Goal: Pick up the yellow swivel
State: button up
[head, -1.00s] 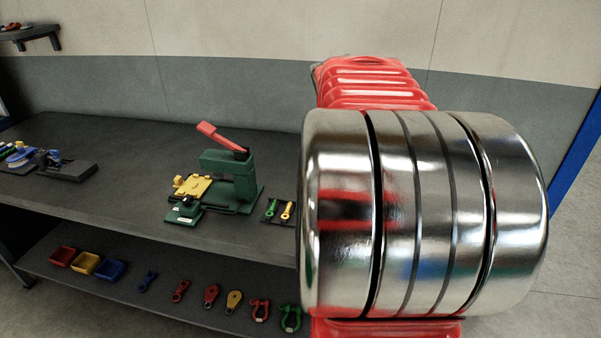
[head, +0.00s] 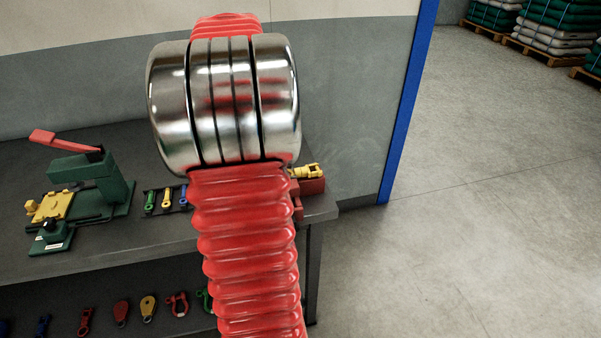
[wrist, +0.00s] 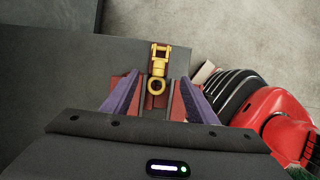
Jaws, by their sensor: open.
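The yellow swivel (wrist: 158,62) shows in the wrist view, with a fork at its far end and a round eye at its near end. It sits on a red block-like holder (wrist: 176,104). My gripper (wrist: 159,80) is open, with one purple finger on each side of the swivel's near part; I see gaps between fingers and swivel. In the head view the swivel (head: 308,171) shows at the bench's right end on the red holder (head: 312,187), partly hidden behind my arm. My gripper is hidden there.
The dark bench (head: 150,240) carries a green press (head: 95,180) with a red lever and a rack of small coloured parts (head: 166,199). Shackles and pulley blocks (head: 148,308) lie on the lower shelf. Open floor (head: 470,220) is at the right.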

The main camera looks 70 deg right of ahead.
send_over(305, 168)
jog(key=w+a, duration=0.1)
jog(key=w, duration=0.1)
notch_tip(305, 168, down, 7)
jog(key=shift+a+r, duration=0.1)
jog(key=shift+r, duration=0.05)
jog(key=shift+s, duration=0.1)
jog(key=shift+x, duration=2.6)
jog(key=shift+c, duration=0.5)
grip_shut()
